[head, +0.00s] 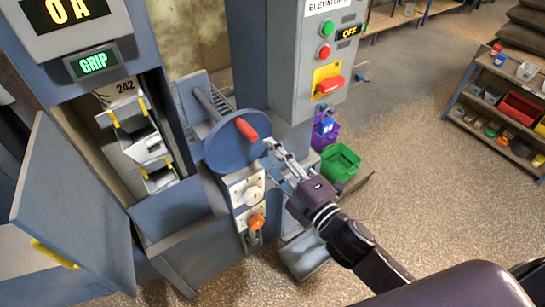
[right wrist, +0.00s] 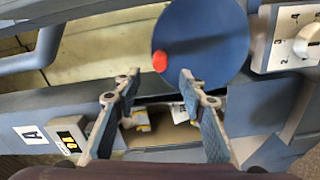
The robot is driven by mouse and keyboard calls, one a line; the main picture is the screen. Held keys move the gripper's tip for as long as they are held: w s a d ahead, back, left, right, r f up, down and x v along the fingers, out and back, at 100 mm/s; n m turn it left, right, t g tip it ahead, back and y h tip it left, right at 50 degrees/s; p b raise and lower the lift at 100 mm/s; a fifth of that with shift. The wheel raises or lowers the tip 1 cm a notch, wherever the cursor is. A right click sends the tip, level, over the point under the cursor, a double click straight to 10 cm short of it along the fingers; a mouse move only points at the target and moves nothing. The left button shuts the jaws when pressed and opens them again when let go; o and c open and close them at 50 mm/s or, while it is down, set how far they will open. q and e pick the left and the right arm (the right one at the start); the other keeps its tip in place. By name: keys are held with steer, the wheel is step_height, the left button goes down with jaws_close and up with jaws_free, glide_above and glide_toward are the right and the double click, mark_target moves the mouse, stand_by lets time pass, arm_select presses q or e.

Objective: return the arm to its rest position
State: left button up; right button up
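My right gripper (head: 276,155) reaches in from the lower right in the head view. Its fingertips are near the right edge of the blue wheel (head: 228,150), which has a red handle (head: 246,130). In the right wrist view the two fingers of my right gripper (right wrist: 159,84) stand wide apart with nothing held between them. The blue disc (right wrist: 205,40) with its red knob (right wrist: 160,62) lies beyond the fingertips; I cannot tell the exact gap. My left gripper is in neither view.
An open cabinet door (head: 75,205) swings out at the left beside buckets (head: 150,148) in the shaft. A control box (head: 318,50) reading OFF stands above the wheel. A dial panel (head: 247,193) sits below it. A green bin (head: 340,162) is on the right. Open floor lies beyond.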

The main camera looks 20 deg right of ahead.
steer(key=shift+s+d, duration=0.15)
steer(key=shift+s, duration=0.1)
stand_by(0.3)
steer(key=d+f+m+g+h, duration=0.2)
steer(key=d+f+m, duration=0.1)
steer(key=f, duration=0.9)
steer(key=d+f+m+g+h, duration=0.2)
steer(key=d+f+m, duration=0.1)
steer(key=f, duration=1)
steer(key=s+d+f+m+g+h+b, duration=0.1)
steer(key=s+d+f+m+g, duration=0.1)
steer(key=s+f, duration=0.45)
steer(key=s+d+f+m+g, duration=0.2)
steer(key=s+f, duration=0.1)
steer(key=f, duration=0.7)
steer(key=s+f+m+g, duration=0.2)
steer(key=s+f, duration=0.5)
steer(key=s, duration=0.4)
steer(key=s+f+m+g, duration=0.3)
steer(key=s+f, duration=0.4)
steer(key=s, duration=0.3)
steer(key=s+f+m+g+h, duration=0.1)
steer(key=s+f+m+g, duration=0.1)
steer(key=s+f, duration=0.5)
steer(key=s+g, duration=0.1)
steer(key=s, duration=0.3)
steer(key=shift+s+d+b, duration=0.35)
steer(key=shift+d+b, duration=0.05)
